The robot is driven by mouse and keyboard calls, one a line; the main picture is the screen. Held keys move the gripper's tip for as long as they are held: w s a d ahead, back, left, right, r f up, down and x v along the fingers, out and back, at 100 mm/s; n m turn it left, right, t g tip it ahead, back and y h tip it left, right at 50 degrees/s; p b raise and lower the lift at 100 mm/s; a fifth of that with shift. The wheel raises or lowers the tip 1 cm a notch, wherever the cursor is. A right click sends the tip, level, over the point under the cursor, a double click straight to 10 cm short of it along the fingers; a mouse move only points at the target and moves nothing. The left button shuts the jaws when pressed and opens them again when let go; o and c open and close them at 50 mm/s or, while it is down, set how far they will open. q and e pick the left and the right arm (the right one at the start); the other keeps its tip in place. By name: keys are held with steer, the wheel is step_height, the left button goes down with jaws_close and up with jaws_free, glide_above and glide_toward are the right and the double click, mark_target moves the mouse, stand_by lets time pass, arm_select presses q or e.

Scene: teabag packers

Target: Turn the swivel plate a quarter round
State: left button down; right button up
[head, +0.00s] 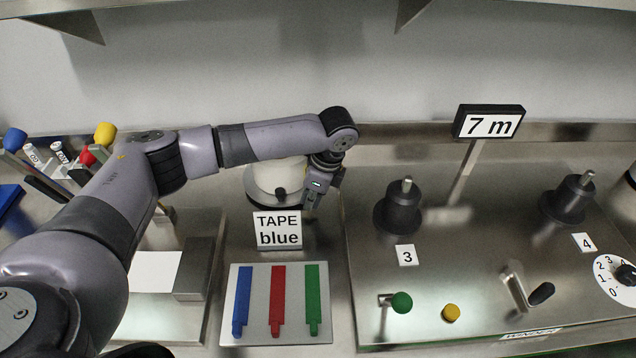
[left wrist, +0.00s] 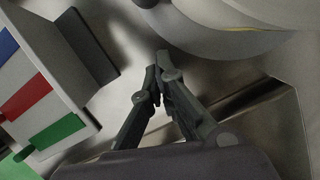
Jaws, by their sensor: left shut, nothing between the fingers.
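A pale round drum on a low round base, which I take to be the swivel plate (head: 262,185), stands behind the "TAPE blue" sign in the head view. A small dark knob (head: 280,193) shows at its front. My left gripper (head: 308,210) points down just right of the drum and hides part of its right side. In the left wrist view the gripper (left wrist: 156,70) has its fingertips together with nothing between them. The rounded edge of the drum (left wrist: 225,38) lies ahead of the fingertips, apart from them in that picture. My right gripper is not in view.
The "TAPE blue" sign (head: 278,230) stands close in front of the drum. A board with blue, red and green strips (head: 254,334) lies nearer. To the right is a steel panel (head: 440,270) with dark posts, a green knob (head: 401,302) and a crank (head: 541,293).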

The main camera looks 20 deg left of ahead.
mark_target(293, 197)
arm_select(q)
steer(key=shift+s+a+r+p, duration=0.1)
steer(key=shift+a+r+p, duration=0.05)
steer(key=shift+a, duration=0.5)
steer(key=shift+s+a+r+p, duration=0.1)
steer(key=shift+a+r+p, duration=0.05)
steer(key=shift+a, duration=0.8)
steer(key=shift+f, duration=0.1)
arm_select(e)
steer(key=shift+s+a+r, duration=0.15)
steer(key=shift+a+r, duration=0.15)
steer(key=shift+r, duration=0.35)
arm_select(q)
steer(key=shift+a, duration=0.1)
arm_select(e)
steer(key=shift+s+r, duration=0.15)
arm_select(q)
steer(key=shift+s+a+m, duration=0.1)
steer(key=shift+s+m, duration=0.2)
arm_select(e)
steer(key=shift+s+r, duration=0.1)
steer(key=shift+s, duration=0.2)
arm_select(q)
steer(key=shift+a+p, duration=0.15)
steer(key=shift+p, duration=0.2)
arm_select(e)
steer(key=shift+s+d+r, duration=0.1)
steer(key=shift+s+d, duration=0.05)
